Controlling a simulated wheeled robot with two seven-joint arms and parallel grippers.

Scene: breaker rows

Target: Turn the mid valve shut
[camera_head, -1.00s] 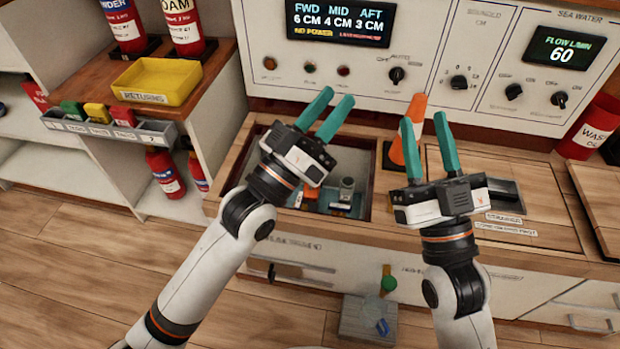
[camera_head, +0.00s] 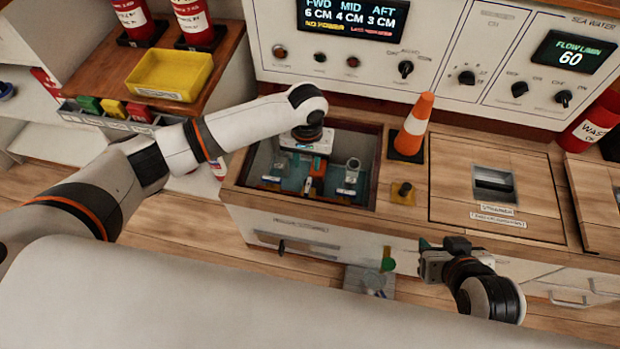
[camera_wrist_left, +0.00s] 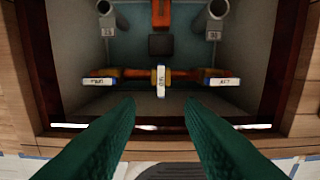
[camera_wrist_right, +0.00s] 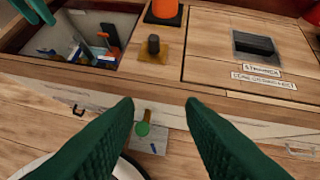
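The mid valve (camera_wrist_left: 161,82) sits at the middle of the recessed well in the left wrist view. Its white-labelled handle points lengthwise in the picture, while the FWD handle (camera_wrist_left: 99,81) and AFT handle (camera_wrist_left: 224,82) lie crosswise. My left gripper (camera_wrist_left: 160,105) is open, pointing down into the well, with the mid handle between and beyond its fingertips, apart from them. In the head view my left wrist covers part of the well. My right gripper (camera_wrist_right: 158,105) is open and empty, low in front of the cabinet, beside a green knob (camera_head: 388,263).
The well (camera_head: 250,165) has raised wooden edges. An orange cone (camera_head: 414,125) and a small black knob on a yellow plate (camera_head: 403,192) stand to its right. The strainer hatch (camera_head: 465,190) lies further right. The panel screen (camera_head: 355,17) shows MID 4 CM.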

